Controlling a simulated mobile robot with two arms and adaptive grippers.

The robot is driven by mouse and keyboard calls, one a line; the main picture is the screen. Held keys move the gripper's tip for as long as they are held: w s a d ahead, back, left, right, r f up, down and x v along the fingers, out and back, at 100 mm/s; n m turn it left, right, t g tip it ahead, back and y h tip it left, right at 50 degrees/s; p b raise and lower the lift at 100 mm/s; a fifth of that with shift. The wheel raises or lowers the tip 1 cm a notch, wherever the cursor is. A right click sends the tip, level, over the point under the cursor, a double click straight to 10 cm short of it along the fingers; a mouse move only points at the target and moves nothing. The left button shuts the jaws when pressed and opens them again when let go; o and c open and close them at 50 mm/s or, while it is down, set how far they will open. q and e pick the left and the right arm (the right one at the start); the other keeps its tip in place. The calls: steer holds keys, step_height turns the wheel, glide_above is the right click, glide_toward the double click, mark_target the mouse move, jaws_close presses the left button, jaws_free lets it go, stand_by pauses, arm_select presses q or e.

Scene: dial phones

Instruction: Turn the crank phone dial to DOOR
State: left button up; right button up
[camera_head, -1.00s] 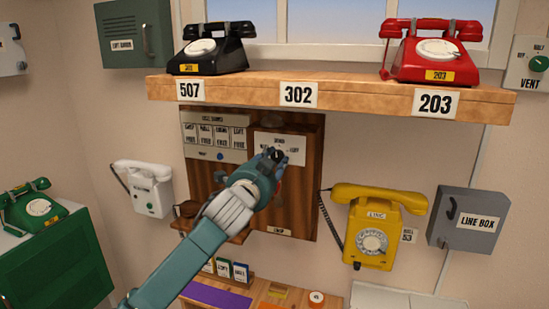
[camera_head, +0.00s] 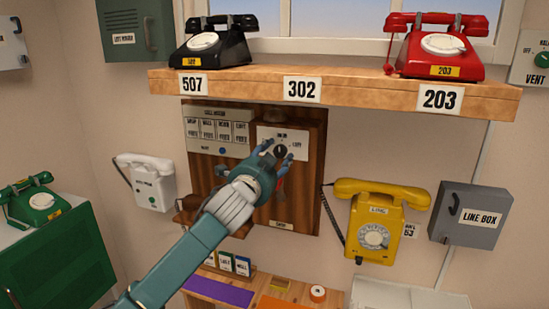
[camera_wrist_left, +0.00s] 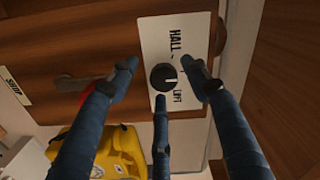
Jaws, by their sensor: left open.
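The crank phone (camera_head: 302,190) is a dark wooden wall panel under the shelf. Its round black dial (camera_head: 280,151) sits on a white plate (camera_head: 298,135) with a label above the dial and LOFT to its right. In the left wrist view the dial (camera_wrist_left: 163,77) lies between HALL and LOFT, and its pale mark points to the picture's right. A finger hides the label there. My left gripper (camera_head: 276,154) is open before the dial, its three blue fingers spread around it; I cannot tell whether they touch it. My right gripper is not in view.
A shelf (camera_head: 365,94) with a black phone (camera_head: 213,42) and red phone (camera_head: 437,45) overhangs the panel. A yellow phone (camera_head: 375,225) and a grey line box (camera_head: 470,216) hang to its right. A white phone (camera_head: 150,183) hangs left. A small table (camera_head: 265,284) is below.

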arm_select(q)
steer(key=shift+s, duration=0.1)
steer(key=shift+s+r, duration=0.1)
steer(key=shift+s, duration=0.15)
steer(key=v, duration=1.1)
steer(key=shift+a, duration=0.2)
steer(key=shift+s, duration=0.1)
